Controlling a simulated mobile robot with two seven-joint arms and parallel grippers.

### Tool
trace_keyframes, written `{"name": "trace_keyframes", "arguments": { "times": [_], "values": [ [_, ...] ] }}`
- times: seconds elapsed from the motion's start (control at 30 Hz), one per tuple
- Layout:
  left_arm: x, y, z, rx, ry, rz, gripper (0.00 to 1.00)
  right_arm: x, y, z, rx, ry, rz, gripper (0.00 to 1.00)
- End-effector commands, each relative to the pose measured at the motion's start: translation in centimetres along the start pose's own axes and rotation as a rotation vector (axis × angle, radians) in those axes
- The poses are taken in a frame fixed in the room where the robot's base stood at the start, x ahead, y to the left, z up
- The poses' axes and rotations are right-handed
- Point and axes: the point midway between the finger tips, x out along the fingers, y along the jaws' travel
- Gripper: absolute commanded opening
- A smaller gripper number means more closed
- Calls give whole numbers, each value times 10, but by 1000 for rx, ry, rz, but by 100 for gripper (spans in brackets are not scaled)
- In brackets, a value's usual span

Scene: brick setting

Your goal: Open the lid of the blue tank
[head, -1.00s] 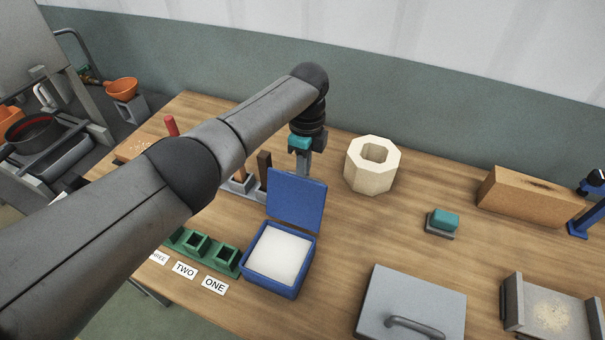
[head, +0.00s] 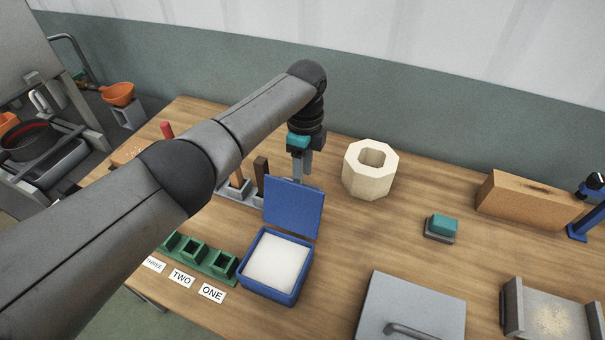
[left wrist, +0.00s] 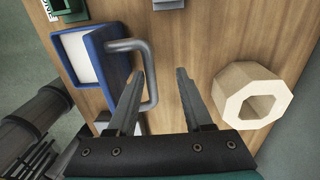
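The blue tank (head: 250,277) stands on the wooden table with its blue lid (head: 293,207) standing up, tilted back from the rear edge. White material fills the tank's opening. My left gripper (head: 303,174) points down behind the raised lid, its fingertips partly hidden by it. In the left wrist view my left gripper (left wrist: 160,72) has its fingers spread with nothing between them. The lid's grey handle (left wrist: 151,65) passes beside and behind the left-hand finger; contact cannot be told. The tank (left wrist: 62,68) shows there at upper left. My right gripper is not in view.
A cream octagonal ring (head: 370,170) stands right of the gripper. Green holders (head: 193,250) and label cards lie left of the tank. A grey lidded box (head: 412,312) is at front right. A teal-topped block (head: 442,226) and brown block (head: 527,200) stand further right.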

Motion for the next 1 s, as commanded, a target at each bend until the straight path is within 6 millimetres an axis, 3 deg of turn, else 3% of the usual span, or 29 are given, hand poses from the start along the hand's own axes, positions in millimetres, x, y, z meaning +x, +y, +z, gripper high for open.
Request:
{"name": "trace_keyframes", "arguments": {
  "times": [0.3, 0.5, 0.7, 1.0],
  "values": [
    [-77, -2, 0, 0, -2, -10, 47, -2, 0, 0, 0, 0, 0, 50],
    [-116, -1, 0, 2, -1, -8, 47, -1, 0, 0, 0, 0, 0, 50],
    [-136, 0, 0, 1, -2, -5, 47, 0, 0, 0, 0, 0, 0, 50],
    [-140, 0, 0, 1, -1, -4, 47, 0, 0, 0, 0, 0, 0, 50]
  ]
}}
